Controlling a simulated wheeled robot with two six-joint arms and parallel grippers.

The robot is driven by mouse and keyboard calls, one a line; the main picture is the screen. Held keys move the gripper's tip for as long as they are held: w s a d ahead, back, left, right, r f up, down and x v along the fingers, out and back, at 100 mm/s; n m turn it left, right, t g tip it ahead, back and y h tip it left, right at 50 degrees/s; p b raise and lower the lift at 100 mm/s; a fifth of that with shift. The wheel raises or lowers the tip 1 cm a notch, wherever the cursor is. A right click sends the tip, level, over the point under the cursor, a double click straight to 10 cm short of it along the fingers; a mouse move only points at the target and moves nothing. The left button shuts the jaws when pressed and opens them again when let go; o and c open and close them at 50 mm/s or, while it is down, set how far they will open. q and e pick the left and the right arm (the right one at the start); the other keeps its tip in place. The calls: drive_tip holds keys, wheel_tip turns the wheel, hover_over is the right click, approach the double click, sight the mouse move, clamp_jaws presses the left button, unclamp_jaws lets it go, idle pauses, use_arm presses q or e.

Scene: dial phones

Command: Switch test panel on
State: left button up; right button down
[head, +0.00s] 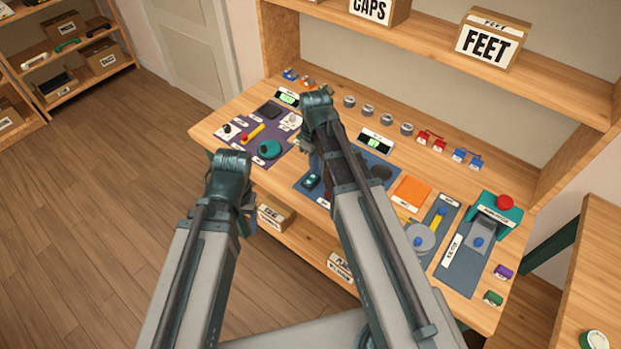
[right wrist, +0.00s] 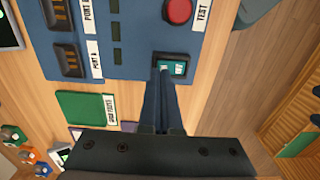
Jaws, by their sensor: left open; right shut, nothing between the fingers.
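The test panel is a blue board (right wrist: 135,42) in the right wrist view, with a red TEST button (right wrist: 178,10) and labelled ports (right wrist: 68,60). A small teal rocker switch (right wrist: 178,67) in a dark frame sits at its edge. My right gripper (right wrist: 163,73) is shut and empty, its fingertips at the switch and covering part of it. I cannot tell whether they touch it. In the head view the panel (head: 305,186) is partly hidden behind my right arm, with the switch (head: 311,182) showing. My left gripper (head: 244,224) is open, off the table's front edge.
A purple mat (head: 240,150) with phone parts lies left of the panel. An orange mat (head: 411,192) and a grey-blue press station (head: 478,240) lie right. A shelf with a FEET box (head: 490,42) stands above.

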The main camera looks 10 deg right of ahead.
drive_tip(key=shift+f+b, duration=1)
idle(0.8)
wheel_tip(320, 180, up, 7)
drive_tip(key=p, duration=0.7)
drive_tip(key=shift+r, duration=0.1)
idle(0.5)
drive_tip(key=s+a+m+h, duration=0.1)
drive_tip(key=s+a+m, duration=0.2)
drive_tip(key=s+a, duration=0.7)
drive_tip(key=s, duration=0.4)
drive_tip(key=shift+s+a+m, duration=0.15)
drive_tip(key=shift+a+m, duration=0.1)
drive_tip(key=shift+m, duration=0.15)
